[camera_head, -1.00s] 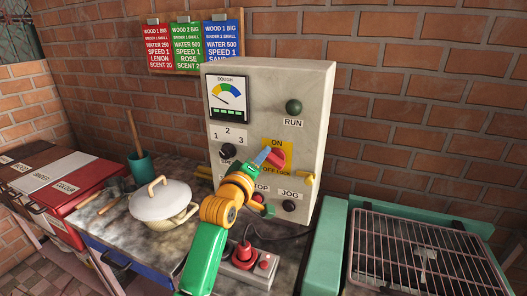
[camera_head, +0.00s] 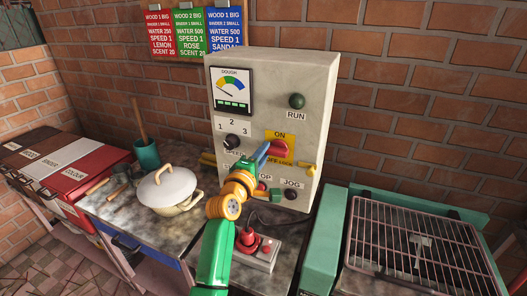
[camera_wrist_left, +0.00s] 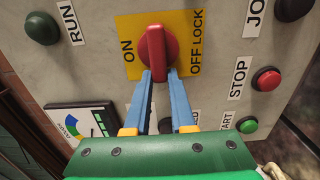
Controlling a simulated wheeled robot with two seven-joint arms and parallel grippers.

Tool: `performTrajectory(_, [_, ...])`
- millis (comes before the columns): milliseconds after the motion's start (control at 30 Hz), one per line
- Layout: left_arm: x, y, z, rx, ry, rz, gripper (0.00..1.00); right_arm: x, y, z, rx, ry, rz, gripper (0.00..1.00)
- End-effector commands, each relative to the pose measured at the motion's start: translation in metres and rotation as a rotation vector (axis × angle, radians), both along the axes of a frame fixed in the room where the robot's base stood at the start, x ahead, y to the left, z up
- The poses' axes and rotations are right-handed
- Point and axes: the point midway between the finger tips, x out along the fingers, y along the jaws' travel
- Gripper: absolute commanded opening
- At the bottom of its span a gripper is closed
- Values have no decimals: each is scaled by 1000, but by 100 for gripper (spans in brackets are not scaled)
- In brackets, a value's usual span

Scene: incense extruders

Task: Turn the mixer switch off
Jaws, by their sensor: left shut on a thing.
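The mixer switch (camera_head: 279,148) is a red rotary handle on a yellow plate (camera_wrist_left: 190,66), on the front of the grey control box (camera_head: 318,110). ON is printed above it and OFF LOCK below it in the head view. My left gripper (camera_head: 262,153) reaches the switch from the front left. In the left wrist view, its blue fingers (camera_wrist_left: 160,78) are shut on the lower end of the red handle (camera_wrist_left: 155,50), one on each side. The handle lies roughly crosswise, with ON and OFF LOCK on opposite sides. My right gripper is not in view.
A green RUN light (camera_head: 297,101), black speed knob (camera_head: 232,142), red stop button (camera_wrist_left: 267,78), green start button (camera_wrist_left: 247,125) and black jog button (camera_head: 291,194) surround the switch.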

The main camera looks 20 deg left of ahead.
Motion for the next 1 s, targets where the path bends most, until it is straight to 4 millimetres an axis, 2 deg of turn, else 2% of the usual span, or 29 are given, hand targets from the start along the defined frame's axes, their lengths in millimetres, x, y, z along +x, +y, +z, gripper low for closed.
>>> performTrajectory(367, [0,0,1,-6,-3,-1,0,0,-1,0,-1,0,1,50])
performTrajectory(400, [0,0,1,-6,-3,-1,30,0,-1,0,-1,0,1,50])
performTrajectory(500, [0,0,1,-5,-2,-1,52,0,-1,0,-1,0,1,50])
performTrajectory(833, [-3,0,0,-4,-2,0,52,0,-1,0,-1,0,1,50])
performTrajectory(1000, [-24,1,-1,-5,-2,0,52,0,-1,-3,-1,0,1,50])
